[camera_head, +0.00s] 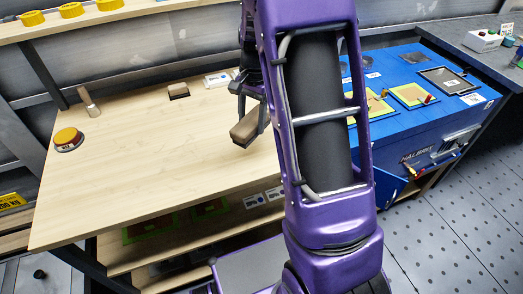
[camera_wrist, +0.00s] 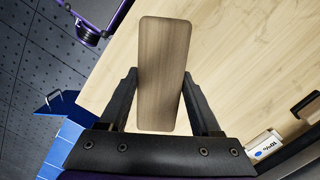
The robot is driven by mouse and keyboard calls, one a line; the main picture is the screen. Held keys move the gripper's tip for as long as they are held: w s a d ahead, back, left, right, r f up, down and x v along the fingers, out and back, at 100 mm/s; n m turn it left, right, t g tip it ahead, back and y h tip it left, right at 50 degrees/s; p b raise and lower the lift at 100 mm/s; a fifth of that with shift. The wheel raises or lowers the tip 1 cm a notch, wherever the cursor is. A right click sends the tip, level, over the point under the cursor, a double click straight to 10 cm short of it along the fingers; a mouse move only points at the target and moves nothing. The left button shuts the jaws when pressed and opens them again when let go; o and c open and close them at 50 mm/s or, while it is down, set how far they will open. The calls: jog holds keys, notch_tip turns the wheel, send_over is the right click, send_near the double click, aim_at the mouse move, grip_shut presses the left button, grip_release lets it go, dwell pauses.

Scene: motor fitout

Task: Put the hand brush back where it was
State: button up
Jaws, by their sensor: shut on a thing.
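The hand brush appears to be the brown wooden block (camera_head: 244,130) between my fingers; its wood-grained face also shows in the wrist view (camera_wrist: 164,60). No bristles are visible from either side. My gripper (camera_head: 258,112) is shut on it, with one dark finger along each long side in the wrist view (camera_wrist: 162,88). In the head view the block is tilted and seems to be above the right part of the pale wooden workbench (camera_head: 120,160). My purple arm hides part of the bench's right end.
A small brown block with a dark side (camera_head: 179,91) and a white labelled box (camera_head: 216,79) stand at the bench's back. A yellow-topped button (camera_head: 67,138) and a wooden piece (camera_head: 88,102) are at left. A blue cabinet (camera_head: 440,115) stands right. The bench middle is clear.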

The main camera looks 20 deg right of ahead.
jog(key=d+m, duration=0.1)
jog(key=m, duration=0.1)
jog(key=d+r+m+b, duration=0.1)
jog(key=m, duration=0.1)
jog(key=w+d+r+m, duration=0.1)
jog(key=m, duration=0.1)
jog(key=shift+d+t+b, duration=0.4)
jog(key=shift+f+m+y, duration=0.2)
jog(key=shift+m+y, duration=0.1)
notch_tip(320, 180, down, 9)
jog(key=shift+f+b, duration=0.2)
jog(key=shift+b, duration=0.75)
jog(key=shift+f, duration=0.1)
jog(key=o, duration=1.3)
jog(key=shift+f, duration=0.1)
jog(key=r, duration=0.4)
jog(key=d+r+p, duration=0.1)
jog(key=r, duration=0.3)
jog(key=d+r+p, duration=0.1)
jog(key=r, duration=0.3)
jog(key=shift+r, duration=0.15)
